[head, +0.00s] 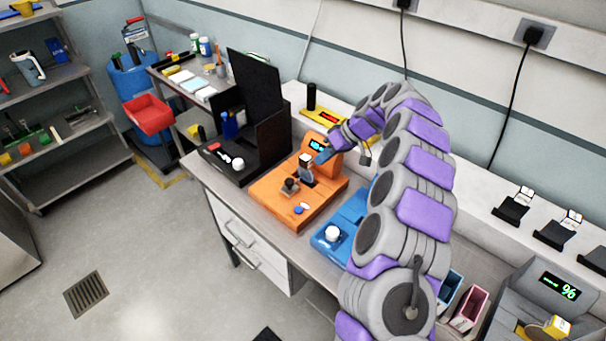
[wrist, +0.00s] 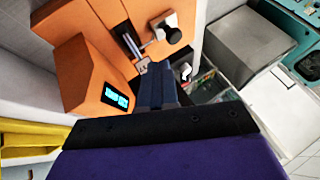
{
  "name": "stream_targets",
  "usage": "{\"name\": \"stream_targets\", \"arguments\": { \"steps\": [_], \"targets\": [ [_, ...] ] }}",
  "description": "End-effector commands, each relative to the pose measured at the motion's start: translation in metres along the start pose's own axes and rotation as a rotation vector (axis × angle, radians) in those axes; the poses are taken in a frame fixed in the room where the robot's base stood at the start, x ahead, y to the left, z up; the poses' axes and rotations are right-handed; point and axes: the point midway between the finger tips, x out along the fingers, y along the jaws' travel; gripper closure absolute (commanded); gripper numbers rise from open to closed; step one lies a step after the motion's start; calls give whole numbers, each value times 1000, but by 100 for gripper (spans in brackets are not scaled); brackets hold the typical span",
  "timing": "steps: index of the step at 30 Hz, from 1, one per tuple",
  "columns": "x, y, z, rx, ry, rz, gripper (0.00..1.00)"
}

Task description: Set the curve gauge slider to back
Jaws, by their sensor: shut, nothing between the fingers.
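An orange module (head: 268,195) with a small lit display (head: 317,146) stands on the bench; it fills much of the wrist view (wrist: 88,25), its display at lower left (wrist: 116,95). I take it for the curve gauge, but no label is readable. A dark slot (wrist: 128,36) with metal fittings (wrist: 145,45) and a dark knob (wrist: 172,33) shows on its top; the knob also shows in the head view (head: 290,186). My gripper (wrist: 158,72) is shut and empty, with its tips close to the fittings. I cannot tell whether they touch.
A black module (head: 238,165) with a tall panel stands left of the orange one. A blue module (head: 333,234) stands to the right, partly behind my arm. A yellow item (head: 318,117) lies behind. Bench front edge and open floor are at lower left.

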Motion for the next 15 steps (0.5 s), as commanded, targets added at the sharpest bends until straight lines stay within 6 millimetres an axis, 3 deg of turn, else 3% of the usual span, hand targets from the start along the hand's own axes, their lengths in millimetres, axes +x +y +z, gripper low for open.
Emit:
{"name": "stream_targets", "arguments": {
  "steps": [8,15],
  "targets": [
    [3,0,0,0,-1,-1,100],
    [35,-1,0,-1,-3,-3,100]
  ]
}}
